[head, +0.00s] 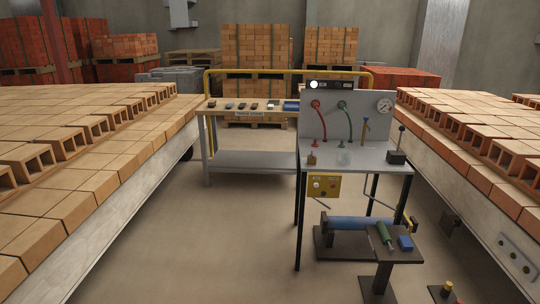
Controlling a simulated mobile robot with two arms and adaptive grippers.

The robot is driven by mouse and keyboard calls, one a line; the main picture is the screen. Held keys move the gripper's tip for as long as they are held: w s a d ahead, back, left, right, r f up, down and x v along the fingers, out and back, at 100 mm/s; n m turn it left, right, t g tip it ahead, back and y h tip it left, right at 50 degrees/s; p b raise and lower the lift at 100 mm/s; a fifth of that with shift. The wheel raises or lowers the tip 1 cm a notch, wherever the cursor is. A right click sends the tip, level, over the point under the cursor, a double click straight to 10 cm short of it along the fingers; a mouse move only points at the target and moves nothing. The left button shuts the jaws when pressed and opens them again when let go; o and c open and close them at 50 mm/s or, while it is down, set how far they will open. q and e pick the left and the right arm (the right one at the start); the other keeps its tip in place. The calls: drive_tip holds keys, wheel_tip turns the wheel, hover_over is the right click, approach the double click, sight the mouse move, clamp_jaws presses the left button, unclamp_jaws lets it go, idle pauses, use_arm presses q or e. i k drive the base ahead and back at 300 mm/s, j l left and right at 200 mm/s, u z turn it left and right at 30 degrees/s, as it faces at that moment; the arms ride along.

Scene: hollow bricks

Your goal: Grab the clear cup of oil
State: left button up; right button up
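A small clear cup (343,158) stands on the grey top of a workstation (365,156), right of the middle of the head view. It is faint and small, so I cannot tell how much oil is in it. A small brown object (311,160) sits to its left on the same top. A black lever box (397,157) stands to its right. Neither of my grippers shows in this view.
Rows of hollow bricks (85,130) run along both sides. A back panel with a gauge (384,105) rises behind the cup. A side table (250,162) with small parts stands behind left. A low stand (375,241) is in front. The floor (215,240) left of it is clear.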

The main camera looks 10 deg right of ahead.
sight(346, 158)
drive_tip(key=i+l, duration=0.15)
drive_tip(key=i, duration=0.3)
drive_tip(key=i+l, duration=0.15)
drive_tip(key=i, duration=0.25)
drive_tip(key=i+l, duration=0.1)
drive_tip(key=i, duration=0.35)
drive_tip(key=u, duration=0.05)
